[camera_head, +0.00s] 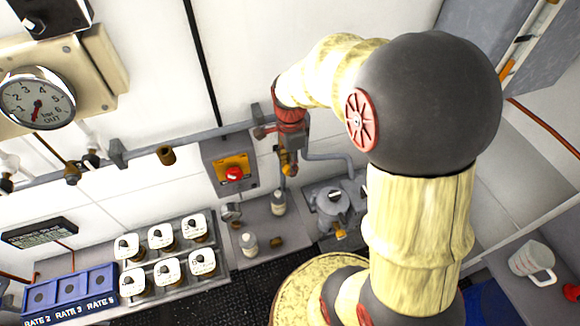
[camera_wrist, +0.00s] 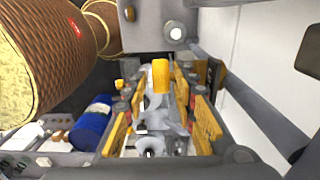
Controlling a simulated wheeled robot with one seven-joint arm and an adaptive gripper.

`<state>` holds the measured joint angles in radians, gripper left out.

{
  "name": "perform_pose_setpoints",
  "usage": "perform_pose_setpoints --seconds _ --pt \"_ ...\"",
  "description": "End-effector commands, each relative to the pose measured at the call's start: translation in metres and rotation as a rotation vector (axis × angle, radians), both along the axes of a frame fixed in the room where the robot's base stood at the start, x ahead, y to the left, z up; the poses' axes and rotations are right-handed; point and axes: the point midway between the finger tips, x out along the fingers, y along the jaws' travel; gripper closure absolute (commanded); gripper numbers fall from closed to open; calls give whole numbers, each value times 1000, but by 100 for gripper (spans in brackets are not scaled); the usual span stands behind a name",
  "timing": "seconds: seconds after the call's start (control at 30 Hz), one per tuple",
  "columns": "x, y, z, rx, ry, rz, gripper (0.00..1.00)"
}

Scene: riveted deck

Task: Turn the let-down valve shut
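My gripper (camera_head: 288,168) points down beside the wall pipe in the head view, partly hidden by my own arm. In the wrist view my gripper (camera_wrist: 158,115) shows its two yellow-padded fingers apart, with no clear contact on anything. Between and beyond them is a grey metal fitting with a yellow handle-like part (camera_wrist: 160,76). I cannot tell for sure whether this is the let-down valve or how it is turned. In the head view a grey lidded vessel with fittings (camera_head: 333,203) stands below and right of my gripper.
A pressure gauge (camera_head: 37,98) is at upper left. A red button on a yellow plate (camera_head: 234,174) is left of my gripper. Several white-topped jars (camera_head: 163,237) sit in a rack, beside a blue tray (camera_head: 75,291). A white mug (camera_head: 531,262) is at right. A blue cylinder (camera_wrist: 93,123) lies left in the wrist view.

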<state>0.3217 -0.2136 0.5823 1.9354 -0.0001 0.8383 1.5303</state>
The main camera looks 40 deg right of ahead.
Motion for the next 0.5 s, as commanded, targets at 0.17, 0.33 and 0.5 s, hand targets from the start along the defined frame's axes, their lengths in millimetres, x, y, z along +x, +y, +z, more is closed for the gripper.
perform_pose_setpoints --seconds 0.17,0.33,0.5 --pt "0 0 -17 0 1 1 73" --pt "0 0 -21 0 -1 1 73" --pt "0 0 -21 0 -1 1 73"
